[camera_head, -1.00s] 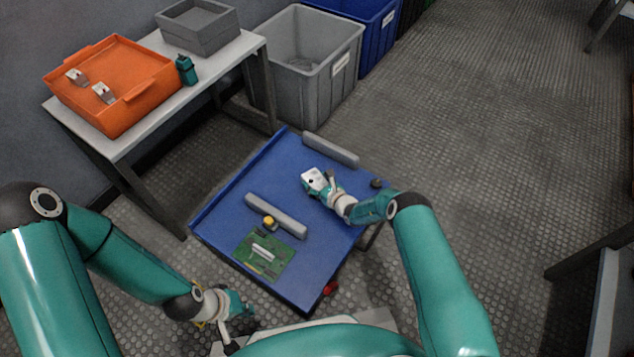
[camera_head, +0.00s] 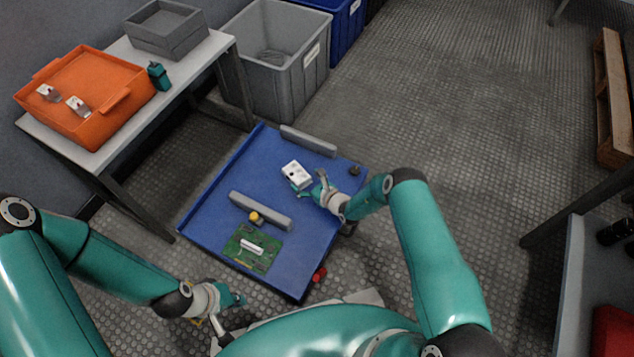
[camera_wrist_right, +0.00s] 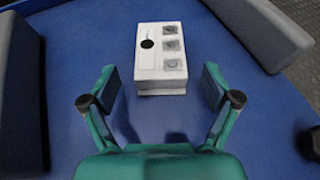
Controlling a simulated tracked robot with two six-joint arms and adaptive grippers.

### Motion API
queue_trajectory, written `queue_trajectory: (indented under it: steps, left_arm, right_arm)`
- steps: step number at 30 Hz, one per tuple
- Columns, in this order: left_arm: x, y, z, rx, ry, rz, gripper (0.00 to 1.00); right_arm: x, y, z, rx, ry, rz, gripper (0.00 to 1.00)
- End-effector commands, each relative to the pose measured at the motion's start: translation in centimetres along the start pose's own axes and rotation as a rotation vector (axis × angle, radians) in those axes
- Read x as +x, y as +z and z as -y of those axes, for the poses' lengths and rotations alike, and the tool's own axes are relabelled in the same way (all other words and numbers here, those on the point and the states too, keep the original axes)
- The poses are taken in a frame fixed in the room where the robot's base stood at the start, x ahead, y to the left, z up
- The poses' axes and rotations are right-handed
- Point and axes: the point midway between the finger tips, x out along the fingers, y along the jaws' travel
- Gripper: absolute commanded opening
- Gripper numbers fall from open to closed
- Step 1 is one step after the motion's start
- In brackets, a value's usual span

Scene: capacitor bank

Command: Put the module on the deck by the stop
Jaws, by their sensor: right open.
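The module, a white block with a black dot and several grey squares on its top (camera_head: 296,173), rests on the blue deck (camera_head: 205,215). It also shows in the right wrist view (camera_wrist_right: 160,58), just beyond the fingertips. My right gripper (camera_head: 311,187) is open and empty, its fingers apart on the near side of the module; it also shows in the wrist view (camera_wrist_right: 157,87). One grey bar stop (camera_head: 308,141) lies at the deck's far edge, behind the module. Another grey bar (camera_head: 261,211) lies across the middle. My left gripper (camera_head: 232,311) hangs off the deck's near side; its jaws are unclear.
A green circuit board (camera_head: 250,258) and a yellow-topped knob (camera_head: 256,217) are on the near part of the deck. A black knob (camera_head: 355,170) stands at the right edge. A table with an orange tray (camera_head: 70,128) and grey bins (camera_head: 290,95) stand beyond.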

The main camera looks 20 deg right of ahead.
Motion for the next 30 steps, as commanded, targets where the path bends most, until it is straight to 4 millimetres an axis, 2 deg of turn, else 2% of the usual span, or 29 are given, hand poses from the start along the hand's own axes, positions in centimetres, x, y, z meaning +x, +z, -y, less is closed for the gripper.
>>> queue_trajectory:
  steps: [1, 3, 10, 15, 30]
  left_arm:
    - [-1.2, 0.0, -0.4, 0.000, 0.000, 0.000, 0.00]
    - [-1.8, 0.0, -0.6, 0.000, 0.000, 0.000, 0.00]
    - [-2.8, 0.0, -1.0, 0.000, 0.000, 0.000, 0.00]
    - [-2.9, 0.0, -1.0, 0.000, 0.000, 0.000, 0.00]
    - [-2.9, 0.0, -1.0, 0.000, 0.000, 0.000, 0.00]
  right_arm:
    - [-1.4, 0.5, 0.1, 0.003, -0.002, -0.003, 0.88]
    - [-2.8, 0.4, 0.1, 0.002, -0.002, -0.002, 0.88]
    - [-5.6, 0.1, 0.0, 0.001, -0.001, 0.000, 0.88]
    - [-6.1, 0.0, 0.0, -0.001, -0.001, 0.000, 0.88]
    - [-5.9, 0.3, -0.3, -0.006, 0.006, 0.004, 0.88]
